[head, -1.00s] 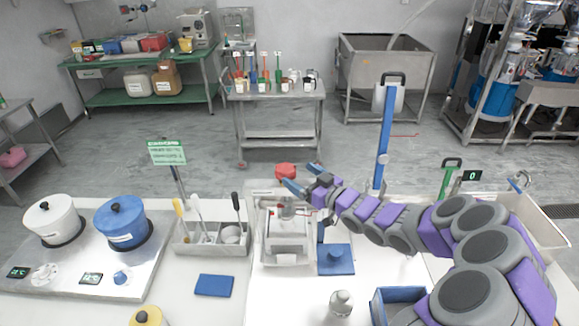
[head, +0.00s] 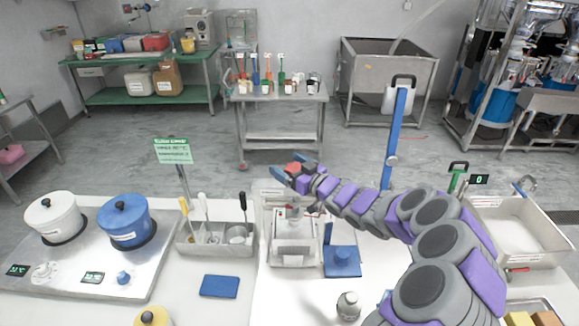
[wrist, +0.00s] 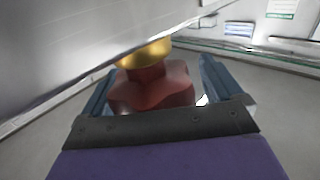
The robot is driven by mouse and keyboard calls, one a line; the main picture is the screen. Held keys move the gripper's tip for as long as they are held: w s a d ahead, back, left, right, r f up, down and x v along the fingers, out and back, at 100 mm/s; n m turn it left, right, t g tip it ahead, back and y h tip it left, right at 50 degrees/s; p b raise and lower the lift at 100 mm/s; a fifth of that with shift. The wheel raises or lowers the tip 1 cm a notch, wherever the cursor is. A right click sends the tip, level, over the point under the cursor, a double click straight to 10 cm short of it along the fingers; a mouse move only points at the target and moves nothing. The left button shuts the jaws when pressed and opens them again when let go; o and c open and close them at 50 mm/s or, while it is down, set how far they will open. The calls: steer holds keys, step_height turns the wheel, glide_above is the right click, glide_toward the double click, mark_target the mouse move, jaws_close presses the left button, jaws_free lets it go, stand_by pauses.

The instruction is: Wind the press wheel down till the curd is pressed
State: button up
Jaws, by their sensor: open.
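The red press wheel (head: 293,168) is on top of the curd press (head: 296,247), a pale boxy frame in the middle of the white bench. In the wrist view the wheel (wrist: 152,90) is a lobed red knob with a gold part beyond it. My gripper (head: 290,166) is at the wheel, and its blue fingers are spread on either side of the knob. In the wrist view there is a visible gap at the right finger. Whether the left finger touches is unclear. The curd inside the press cannot be made out.
A tool caddy (head: 216,239) stands left of the press. White and blue pots (head: 122,222) are further left. A steel basin (head: 515,232) is at right.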

steer(key=shift+w+d, duration=0.1)
steer(key=shift+d, duration=0.3)
steer(key=c, duration=0.3)
steer(key=shift+a+r, duration=0.1)
steer(key=c, duration=0.6)
steer(key=shift+m+t+h+b, duration=0.5)
steer(key=shift+h+b, duration=0.1)
steer(key=shift+b, duration=0.55)
